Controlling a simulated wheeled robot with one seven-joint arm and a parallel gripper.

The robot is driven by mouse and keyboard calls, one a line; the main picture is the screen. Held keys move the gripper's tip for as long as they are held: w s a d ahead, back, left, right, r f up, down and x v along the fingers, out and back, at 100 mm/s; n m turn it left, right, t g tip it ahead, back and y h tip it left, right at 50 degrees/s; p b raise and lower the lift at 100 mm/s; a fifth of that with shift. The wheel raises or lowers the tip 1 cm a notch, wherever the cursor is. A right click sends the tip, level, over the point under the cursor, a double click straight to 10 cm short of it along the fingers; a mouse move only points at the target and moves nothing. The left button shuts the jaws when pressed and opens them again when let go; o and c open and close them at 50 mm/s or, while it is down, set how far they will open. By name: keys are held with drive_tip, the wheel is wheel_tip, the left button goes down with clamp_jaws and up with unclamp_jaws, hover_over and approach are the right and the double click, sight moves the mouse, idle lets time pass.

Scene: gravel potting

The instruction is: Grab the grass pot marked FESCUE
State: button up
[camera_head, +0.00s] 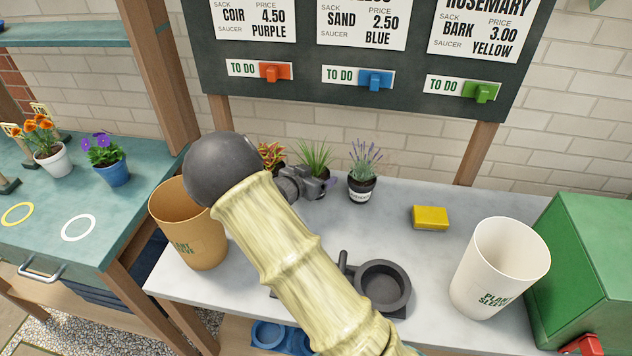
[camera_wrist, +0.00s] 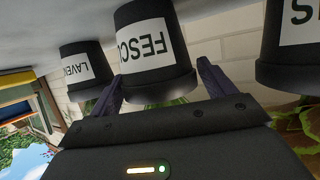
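The black pot labelled FESCUE (camera_wrist: 150,45) fills the middle of the wrist view, which shows it upside down. In the head view its green grass (camera_head: 314,155) rises behind my gripper (camera_head: 312,187), which hides most of the pot. In the wrist view my gripper's (camera_wrist: 160,72) two dark fingers are spread, one on each side of the pot's rim. Whether either finger touches the pot I cannot tell. The pot stands upright on the grey bench (camera_head: 230,312).
The LAVENDER pot (camera_head: 361,188) stands close on the right, and a red-leaved plant (camera_head: 270,156) close on the left. A tan plant sleeve (camera_head: 190,235), dark saucer holder (camera_head: 384,290), yellow block (camera_head: 430,218) and white sleeve (camera_head: 500,270) share the bench.

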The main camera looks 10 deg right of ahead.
sight(316, 153)
drive_tip(key=shift+d, duration=0.15)
drive_tip(key=c, duration=0.8)
wheel_tip(316, 153, up, 10)
drive_tip(key=shift+r+p, duration=0.1)
drive_tip(key=shift+p, duration=0.85)
drive_tip(key=shift+c, duration=0.2)
